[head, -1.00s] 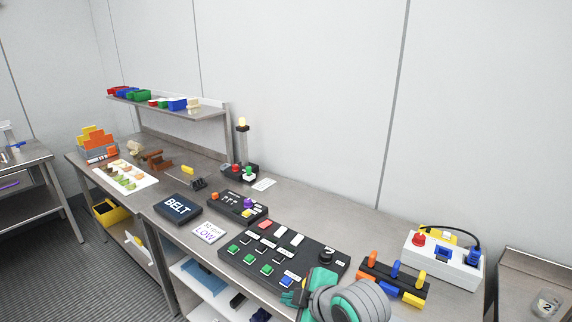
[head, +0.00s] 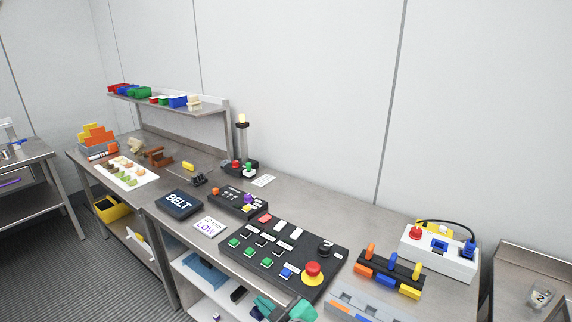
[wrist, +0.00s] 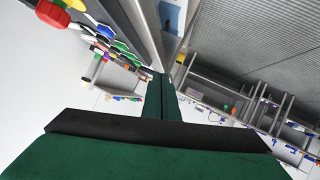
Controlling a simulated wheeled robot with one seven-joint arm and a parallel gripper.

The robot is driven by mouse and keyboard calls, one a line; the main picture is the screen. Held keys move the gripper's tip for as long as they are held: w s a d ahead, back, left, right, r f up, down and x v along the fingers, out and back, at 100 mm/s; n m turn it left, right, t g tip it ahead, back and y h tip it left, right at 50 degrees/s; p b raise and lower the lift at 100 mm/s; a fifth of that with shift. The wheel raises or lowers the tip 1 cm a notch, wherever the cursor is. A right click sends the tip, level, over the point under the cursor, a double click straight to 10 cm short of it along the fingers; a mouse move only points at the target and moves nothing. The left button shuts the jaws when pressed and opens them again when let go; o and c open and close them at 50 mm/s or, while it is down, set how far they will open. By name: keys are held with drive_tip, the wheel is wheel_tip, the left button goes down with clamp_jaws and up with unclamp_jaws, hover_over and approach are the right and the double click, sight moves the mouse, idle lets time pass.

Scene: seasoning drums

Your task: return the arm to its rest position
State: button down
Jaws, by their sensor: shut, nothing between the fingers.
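My gripper (head: 284,309) shows at the bottom edge of the head view as teal pieces, low beside the front edge of the steel bench (head: 345,223). It is partly cut off by the frame. In the wrist view my gripper's dark green fingers (wrist: 160,96) lie together, with nothing between them. The wrist view is strongly tilted, with the bench edge and its buttons at upper left and the floor at upper right. The rest of my arm is out of the head view.
A black button panel (head: 285,253) with a red mushroom button (head: 313,270) lies close to my gripper. A row of coloured levers (head: 388,272) and a white switch box (head: 440,250) stand to its right. A white lower shelf (head: 212,280) is under the bench.

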drive_tip(key=s+f+m+t+h, duration=0.4)
drive_tip(key=s+f+m+h, duration=0.2)
drive_tip(key=s+f+m, duration=0.75)
drive_tip(key=s+d+n, duration=0.1)
drive_tip(key=s+d, duration=0.1)
drive_tip(key=s, duration=1)
drive_tip(key=s+d+n+h, duration=0.1)
drive_tip(key=s+d, duration=0.2)
drive_tip(key=s, duration=0.9)
drive_tip(key=shift+d+r+n+t, duration=0.3)
drive_tip(key=shift+r+n, duration=0.05)
drive_tip(key=shift+r, duration=0.05)
